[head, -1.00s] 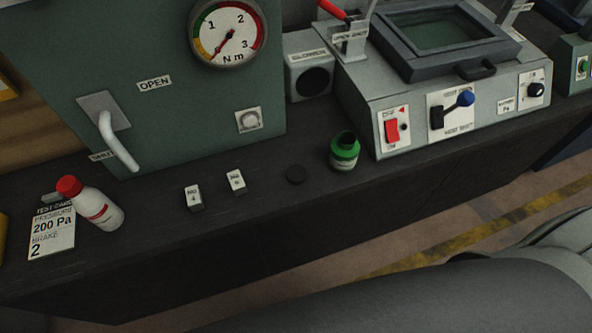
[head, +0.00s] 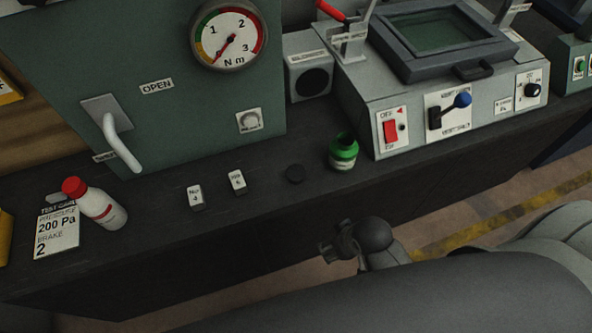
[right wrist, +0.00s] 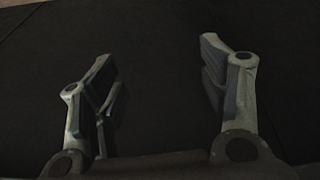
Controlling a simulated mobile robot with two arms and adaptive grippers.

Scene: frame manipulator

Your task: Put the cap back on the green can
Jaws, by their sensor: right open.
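The green can (head: 343,153) stands upright on the dark bench near its front edge, with its dark mouth uncovered. A round black cap (head: 295,174) lies flat on the bench to the left of the can, apart from it. My right gripper (head: 328,243) is in front of the bench and below the can and cap in the head view. In the right wrist view its two fingers (right wrist: 160,85) are spread wide with nothing between them, facing a plain dark surface. My left gripper is not in view.
Two small labelled blocks (head: 238,182) stand left of the cap. A white bottle with a red top (head: 95,203) and a test card (head: 57,233) are farther left. A green cabinet with a handle (head: 122,145) and a grey machine (head: 450,105) stand behind.

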